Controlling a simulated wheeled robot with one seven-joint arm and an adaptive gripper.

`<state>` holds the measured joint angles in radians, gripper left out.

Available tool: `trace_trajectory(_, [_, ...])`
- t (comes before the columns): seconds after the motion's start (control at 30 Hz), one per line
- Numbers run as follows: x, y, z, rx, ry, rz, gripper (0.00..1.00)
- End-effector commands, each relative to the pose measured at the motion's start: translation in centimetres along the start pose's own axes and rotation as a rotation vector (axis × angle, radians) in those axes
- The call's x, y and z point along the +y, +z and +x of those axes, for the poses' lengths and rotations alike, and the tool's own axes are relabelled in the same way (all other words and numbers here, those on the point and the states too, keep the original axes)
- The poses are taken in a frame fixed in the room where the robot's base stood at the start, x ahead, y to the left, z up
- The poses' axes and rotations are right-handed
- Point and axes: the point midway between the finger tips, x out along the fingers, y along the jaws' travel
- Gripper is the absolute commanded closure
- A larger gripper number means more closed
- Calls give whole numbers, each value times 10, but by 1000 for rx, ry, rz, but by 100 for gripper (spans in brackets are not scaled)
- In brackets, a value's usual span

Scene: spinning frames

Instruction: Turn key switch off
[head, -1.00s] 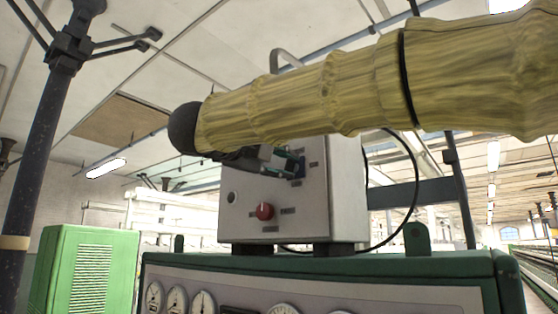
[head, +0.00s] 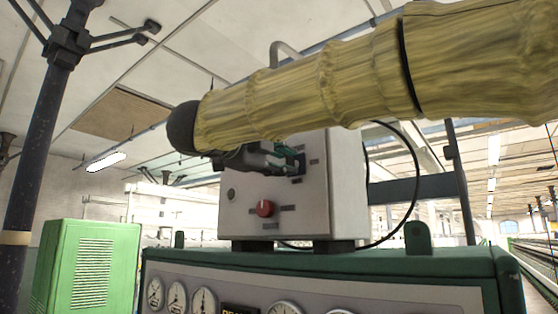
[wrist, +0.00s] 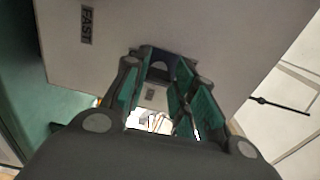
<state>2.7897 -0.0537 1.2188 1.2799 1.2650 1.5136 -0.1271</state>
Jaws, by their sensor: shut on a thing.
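The control box (head: 335,195) is a pale grey box with a red knob (head: 265,208) low on its front. My gripper (head: 292,162) reaches the upper right of that front face, below my yellow-sleeved arm. In the wrist view my gripper (wrist: 168,82) has its green-padded fingers closed around a small dark part, the key switch (wrist: 160,69), at the box face. The fingers hide most of the switch, and its key position cannot be read.
The box stands on a green cabinet (head: 400,262) with several dials. A black cable (head: 416,185) loops at the box's right. A green vented cabinet (head: 85,270) stands at the left, near a dark column (head: 38,140). A FAST label (wrist: 87,25) shows on the box face.

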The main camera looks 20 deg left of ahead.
Motion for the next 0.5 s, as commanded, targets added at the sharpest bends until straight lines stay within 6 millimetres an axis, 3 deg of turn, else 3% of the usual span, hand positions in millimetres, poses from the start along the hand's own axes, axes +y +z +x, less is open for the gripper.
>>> trace_trajectory(0.1, [-2,-2,2,3,-2,3,97])
trace_trajectory(0.13, [-2,-2,2,3,-2,3,70])
trace_trajectory(0.23, [-2,-2,2,3,-2,3,52])
trace_trajectory(0.5, [-1,0,0,0,-1,2,52])
